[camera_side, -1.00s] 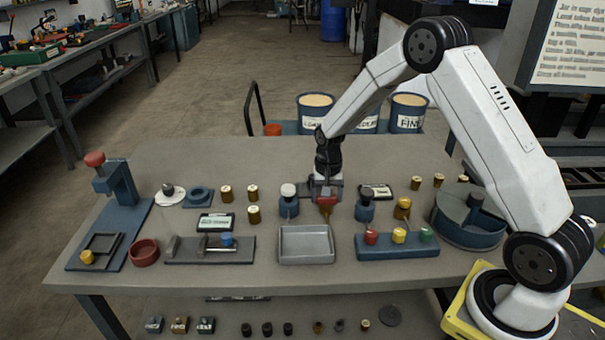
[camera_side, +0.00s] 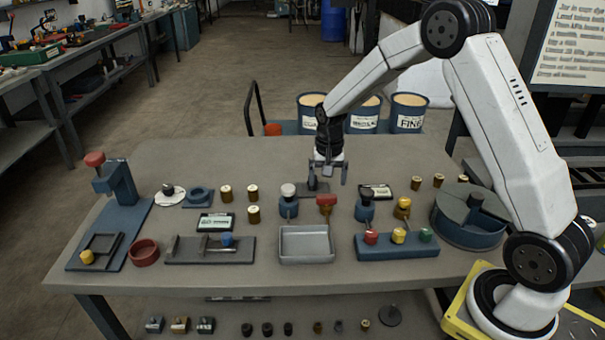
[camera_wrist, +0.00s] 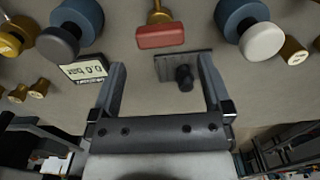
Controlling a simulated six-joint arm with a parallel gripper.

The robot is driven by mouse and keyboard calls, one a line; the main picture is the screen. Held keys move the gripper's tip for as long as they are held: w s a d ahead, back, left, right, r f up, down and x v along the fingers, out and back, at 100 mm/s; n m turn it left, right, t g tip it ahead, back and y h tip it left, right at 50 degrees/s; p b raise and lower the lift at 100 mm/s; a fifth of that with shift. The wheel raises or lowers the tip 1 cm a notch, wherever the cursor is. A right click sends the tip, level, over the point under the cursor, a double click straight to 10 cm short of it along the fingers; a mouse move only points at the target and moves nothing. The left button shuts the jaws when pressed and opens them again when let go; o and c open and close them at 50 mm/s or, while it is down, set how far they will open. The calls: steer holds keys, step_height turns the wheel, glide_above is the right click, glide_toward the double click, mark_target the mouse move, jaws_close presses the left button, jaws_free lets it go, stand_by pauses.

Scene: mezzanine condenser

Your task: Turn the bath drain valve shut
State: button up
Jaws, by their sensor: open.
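A valve with a red bar handle (camera_side: 326,199) and a brass stem stands behind the grey open tray (camera_side: 305,258). No label naming it as the bath drain valve can be read. The red handle (camera_wrist: 160,36) lies crosswise, left to right, in the wrist view, with brass (camera_wrist: 159,13) beyond it. My gripper (camera_side: 329,178) is open and empty, above and behind the handle. Its spread fingers (camera_wrist: 161,80) are apart from the valve in the wrist view. A dark plate with a black knob (camera_wrist: 183,76) shows between the fingers.
Blue units with a white knob (camera_side: 288,190) and a dark knob (camera_side: 365,192) flank the valve closely. A gauge reading 0.0 bar (camera_wrist: 84,69) lies nearby. A blue block with coloured knobs (camera_side: 398,250) stands front right. The table behind my gripper is clear.

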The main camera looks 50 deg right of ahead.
steer(key=shift+r, duration=1.2)
steer(key=shift+s+a+r, duration=0.15)
steer(key=shift+s+a, duration=0.2)
steer(key=shift+a, duration=0.05)
steer(key=s+a+n+t, duration=0.1)
steer(key=s+a+n, duration=0.3)
steer(key=s, duration=0.4)
steer(key=s+a+r+n+t, duration=0.1)
steer(key=s+a+n, duration=0.4)
steer(key=s, duration=0.4)
steer(key=shift+s+a+t, duration=0.25)
steer(key=shift+a+t, duration=0.05)
steer(key=shift+a, duration=0.45)
